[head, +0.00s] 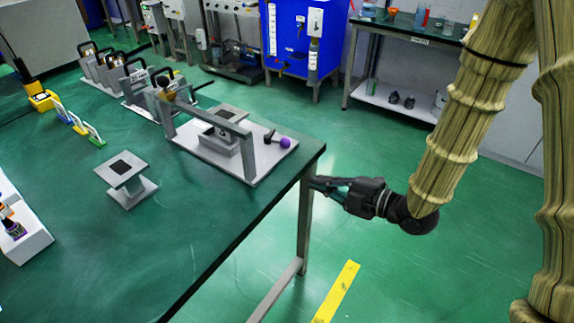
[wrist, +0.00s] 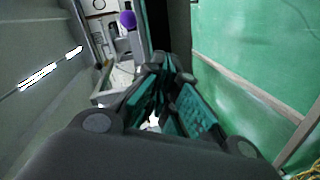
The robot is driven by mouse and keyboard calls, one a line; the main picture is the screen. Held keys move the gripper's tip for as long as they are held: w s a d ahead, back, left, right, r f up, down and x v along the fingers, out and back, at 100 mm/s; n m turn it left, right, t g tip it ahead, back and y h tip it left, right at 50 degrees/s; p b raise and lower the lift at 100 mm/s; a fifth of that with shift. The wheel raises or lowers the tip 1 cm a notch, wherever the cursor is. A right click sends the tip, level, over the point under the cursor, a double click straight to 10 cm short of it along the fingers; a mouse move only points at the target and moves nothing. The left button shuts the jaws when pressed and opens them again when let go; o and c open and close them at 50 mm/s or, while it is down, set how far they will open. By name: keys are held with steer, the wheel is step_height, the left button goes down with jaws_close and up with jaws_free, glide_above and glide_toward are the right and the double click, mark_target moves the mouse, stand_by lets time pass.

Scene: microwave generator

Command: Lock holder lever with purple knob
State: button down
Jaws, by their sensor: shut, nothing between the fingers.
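The holder (head: 222,143) is a grey frame on a light base plate near the right edge of the green table. Its lever ends in a purple knob (head: 284,142), which sticks out at the right end of the plate. The knob also shows near the top of the wrist view (wrist: 127,19). My gripper (head: 314,184) is shut and empty. It is just off the table's right edge, lower right of the knob and apart from it. In the wrist view my gripper's fingers (wrist: 160,70) point toward the holder's side, with the knob up and left of them.
The green table (head: 180,225) has its right edge and a leg (head: 304,225) close to my gripper. A small grey stand (head: 127,180) is on the table, left of the holder. Other grey devices (head: 105,68) stand farther back. Open floor lies right of the table.

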mark_target(287, 162)
steer(key=w+a+r+n, duration=0.1)
steer(key=a, duration=0.2)
steer(key=w+a+r+n+y, duration=0.1)
steer(key=w+a, duration=0.1)
steer(key=a, duration=0.1)
steer(key=w+a+r+n+y+b, duration=0.1)
steer(key=a+r+n, duration=0.1)
steer(key=a, duration=0.1)
steer(key=shift+w+a+g, duration=0.3)
steer(key=shift+a, duration=0.1)
steer(key=w, duration=0.2)
steer(key=w+d, duration=0.1)
steer(key=shift+f, duration=0.35)
steer(key=shift+w+d, duration=0.15)
steer(key=shift+w, duration=0.2)
steer(key=shift+w+f+g+y, duration=0.1)
steer(key=shift+g+y, duration=0.2)
